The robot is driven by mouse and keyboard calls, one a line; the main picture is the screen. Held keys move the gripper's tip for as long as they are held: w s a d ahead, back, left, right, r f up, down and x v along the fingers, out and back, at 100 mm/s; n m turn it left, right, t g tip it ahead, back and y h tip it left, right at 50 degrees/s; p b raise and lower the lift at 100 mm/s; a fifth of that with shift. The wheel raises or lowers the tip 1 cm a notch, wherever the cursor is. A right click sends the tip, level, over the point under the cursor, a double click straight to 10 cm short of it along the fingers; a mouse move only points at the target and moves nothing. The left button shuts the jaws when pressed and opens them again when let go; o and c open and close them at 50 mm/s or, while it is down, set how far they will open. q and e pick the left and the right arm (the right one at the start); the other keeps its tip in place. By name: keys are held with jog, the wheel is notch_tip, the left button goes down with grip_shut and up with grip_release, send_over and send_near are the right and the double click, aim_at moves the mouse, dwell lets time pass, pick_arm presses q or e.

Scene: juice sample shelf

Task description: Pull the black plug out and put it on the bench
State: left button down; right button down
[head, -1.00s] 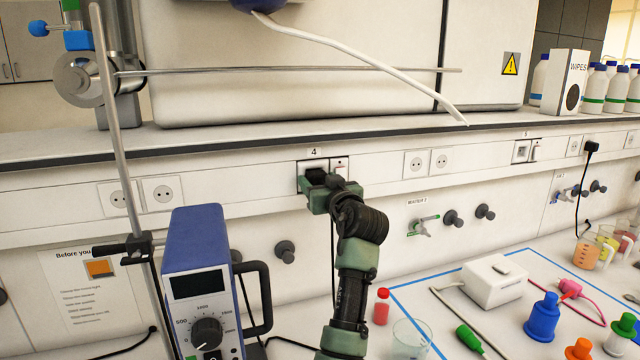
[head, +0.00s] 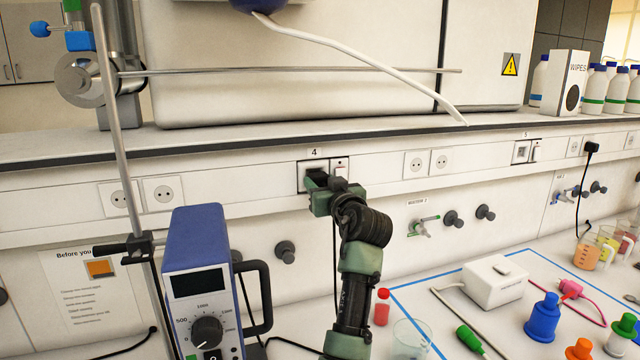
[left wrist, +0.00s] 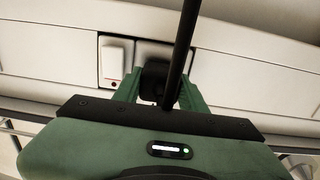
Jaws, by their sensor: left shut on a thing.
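The black plug (head: 317,179) is at the socket labelled 4 (head: 314,164) on the wall rail. My left gripper (head: 322,196) is shut on it. In the left wrist view the plug (left wrist: 159,80) sits between the two green fingers (left wrist: 160,94), in front of the socket plate. Its black cord (left wrist: 183,45) runs from it to the top edge of that view. In the head view the cord hangs down behind my left arm. I cannot tell whether the pins are still in the socket. The white bench (head: 290,335) lies below. My right gripper is not in view.
A blue stirrer (head: 197,265) and a metal stand rod (head: 120,150) are left of my arm. A red-capped bottle (head: 382,307) and a glass beaker (head: 411,338) stand close to its right. A blue-taped area holds a white box (head: 493,283) and several coloured bottles.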

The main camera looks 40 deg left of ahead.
pick_arm(q)
jog(key=shift+s+d, duration=0.1)
jog(key=shift+d, duration=0.1)
dwell(0.6)
jog(key=shift+b+v, duration=0.4)
jog(key=shift+v, duration=1.1)
